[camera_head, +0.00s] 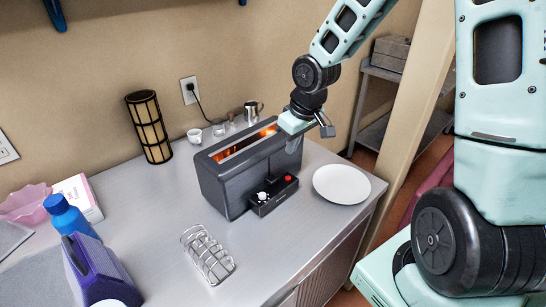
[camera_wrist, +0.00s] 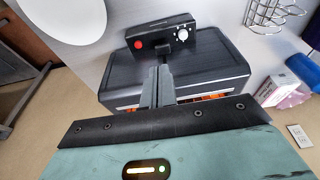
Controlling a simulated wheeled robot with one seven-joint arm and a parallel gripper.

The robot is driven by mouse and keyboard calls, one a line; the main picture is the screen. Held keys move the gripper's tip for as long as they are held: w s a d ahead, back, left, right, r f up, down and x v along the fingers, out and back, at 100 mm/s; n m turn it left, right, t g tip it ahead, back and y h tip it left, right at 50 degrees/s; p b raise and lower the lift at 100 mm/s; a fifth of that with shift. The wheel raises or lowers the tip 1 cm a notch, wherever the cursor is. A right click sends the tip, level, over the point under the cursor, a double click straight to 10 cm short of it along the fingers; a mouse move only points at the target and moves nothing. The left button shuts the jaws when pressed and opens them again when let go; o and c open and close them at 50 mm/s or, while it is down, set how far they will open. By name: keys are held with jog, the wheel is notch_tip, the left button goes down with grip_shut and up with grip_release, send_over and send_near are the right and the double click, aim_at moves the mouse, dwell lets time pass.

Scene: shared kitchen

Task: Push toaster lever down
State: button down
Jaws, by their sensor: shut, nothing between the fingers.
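The dark grey toaster (camera_head: 230,175) stands on the counter, with an orange glow in its long top slot. My gripper (camera_head: 294,143) is shut and empty, at the toaster's right end above the control block. In the wrist view the closed fingers (camera_wrist: 158,85) overlap the toaster's end (camera_wrist: 205,72), below the control block (camera_wrist: 160,38). I cannot tell whether they touch it.
A white plate (camera_head: 341,184) lies right of the toaster. A wire toast rack (camera_head: 207,254) stands in front. Cups and a metal jug (camera_head: 253,111) stand behind, with a lantern-like cylinder (camera_head: 149,127) at the wall. A blue bottle (camera_head: 68,215) and purple container (camera_head: 98,272) are at left.

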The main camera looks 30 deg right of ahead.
jog(key=p+v, duration=0.1)
jog(key=v, duration=0.5)
dwell(0.5)
